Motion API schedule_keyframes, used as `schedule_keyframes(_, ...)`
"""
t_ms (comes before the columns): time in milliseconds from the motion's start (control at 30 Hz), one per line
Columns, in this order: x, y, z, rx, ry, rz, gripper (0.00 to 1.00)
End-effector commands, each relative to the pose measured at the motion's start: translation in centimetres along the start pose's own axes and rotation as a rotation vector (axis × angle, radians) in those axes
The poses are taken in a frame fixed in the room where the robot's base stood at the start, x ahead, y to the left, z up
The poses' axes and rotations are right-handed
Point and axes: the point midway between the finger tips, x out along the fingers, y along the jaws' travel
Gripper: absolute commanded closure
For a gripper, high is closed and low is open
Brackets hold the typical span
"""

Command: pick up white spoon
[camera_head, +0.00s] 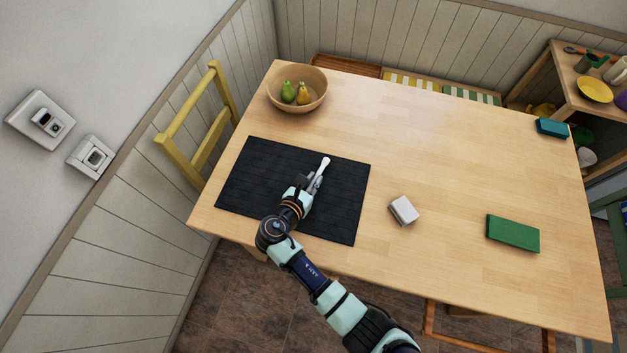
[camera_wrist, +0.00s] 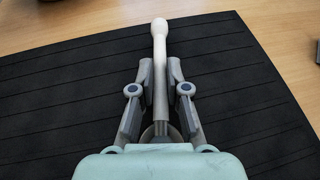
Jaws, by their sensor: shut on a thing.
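The white spoon (camera_wrist: 160,70) is between the two fingers of my gripper (camera_wrist: 160,88) in the wrist view. Its white, rounded end points away from me, and a greyish part runs back toward the palm, where it is partly hidden. In the head view, the white spoon (camera_head: 324,164) sticks out past the fingertips of my gripper (camera_head: 316,181) over the black mat (camera_head: 338,213). My gripper is shut on the spoon. I cannot tell whether the spoon touches the mat or is held above it.
A wooden bowl (camera_head: 298,107) with pears stands at the table's far left. A small white box (camera_head: 404,210) and a green block (camera_head: 512,233) lie to the right of the mat. A teal block (camera_head: 552,127) is at the far right. The table's middle is clear.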

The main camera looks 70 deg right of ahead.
Motion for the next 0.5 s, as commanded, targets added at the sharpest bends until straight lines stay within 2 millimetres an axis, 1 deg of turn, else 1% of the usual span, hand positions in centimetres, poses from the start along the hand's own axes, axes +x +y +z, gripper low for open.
schedule_keyframes(167, -1.5, 0.0, 3.6, 0.004, -0.002, 0.001, 1.0)
schedule_keyframes(400, -4.7, 0.0, 11.2, 0.006, -0.002, 0.002, 1.0)
schedule_keyframes(500, -5.8, 0.0, 13.9, 0.004, -0.002, 0.002, 1.0)
